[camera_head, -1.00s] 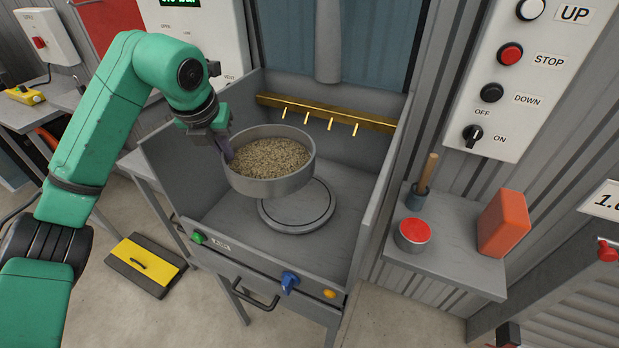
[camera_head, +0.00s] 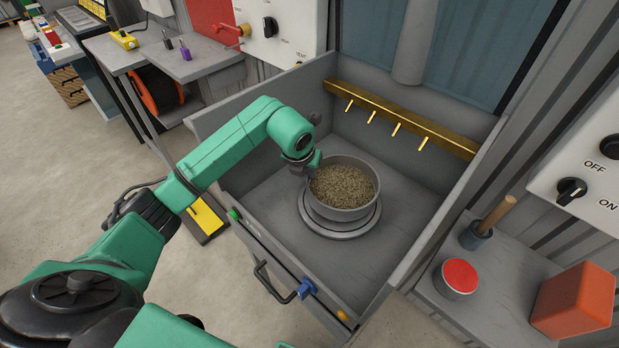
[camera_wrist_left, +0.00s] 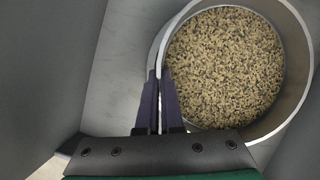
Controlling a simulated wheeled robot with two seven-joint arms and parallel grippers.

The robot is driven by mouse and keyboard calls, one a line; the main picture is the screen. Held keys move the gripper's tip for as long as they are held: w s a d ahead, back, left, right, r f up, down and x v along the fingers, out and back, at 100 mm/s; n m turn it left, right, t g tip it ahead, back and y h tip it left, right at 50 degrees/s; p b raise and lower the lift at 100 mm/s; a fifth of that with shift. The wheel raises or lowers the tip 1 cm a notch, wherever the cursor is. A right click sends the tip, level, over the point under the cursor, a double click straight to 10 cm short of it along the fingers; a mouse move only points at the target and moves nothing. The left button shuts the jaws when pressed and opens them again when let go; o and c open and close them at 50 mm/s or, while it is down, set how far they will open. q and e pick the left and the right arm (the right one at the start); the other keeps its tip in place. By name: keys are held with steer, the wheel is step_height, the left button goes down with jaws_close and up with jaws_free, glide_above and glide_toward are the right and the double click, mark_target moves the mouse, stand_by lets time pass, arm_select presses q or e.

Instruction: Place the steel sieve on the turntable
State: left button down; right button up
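The steel sieve (camera_head: 343,210), a round grey pan full of pale brown grains, is over the turntable (camera_head: 341,233), a round grey disc on the floor of the grey booth. It looks level and roughly centred; I cannot tell whether its base touches the disc. My left gripper (camera_head: 311,172) is at the sieve's left rim. In the left wrist view its two dark fingers (camera_wrist_left: 160,98) are close together, with the sieve's wall (camera_wrist_left: 165,62) pinched between them. The sieve hides part of the disc. My right gripper is not in view.
Booth walls (camera_head: 430,245) rise around the turntable. A brass bar (camera_head: 400,118) with several nozzles runs along the back. A blue knob (camera_head: 306,288) and a handle (camera_head: 272,283) are on the front. A side shelf at right holds a red-topped tin (camera_head: 459,278) and an orange block (camera_head: 575,303).

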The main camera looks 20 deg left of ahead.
mark_target(309, 183)
arm_select(q)
steer(key=f, duration=0.3)
steer(key=shift+s, duration=0.2)
steer(key=shift+f, duration=0.15)
steer(key=c, duration=1.4)
jaws_free()
steer(key=o, duration=0.3)
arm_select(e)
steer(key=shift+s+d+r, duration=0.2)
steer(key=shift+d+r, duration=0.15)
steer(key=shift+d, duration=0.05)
arm_select(q)
steer(key=b+v, duration=0.1)
steer(key=v, duration=1.1)
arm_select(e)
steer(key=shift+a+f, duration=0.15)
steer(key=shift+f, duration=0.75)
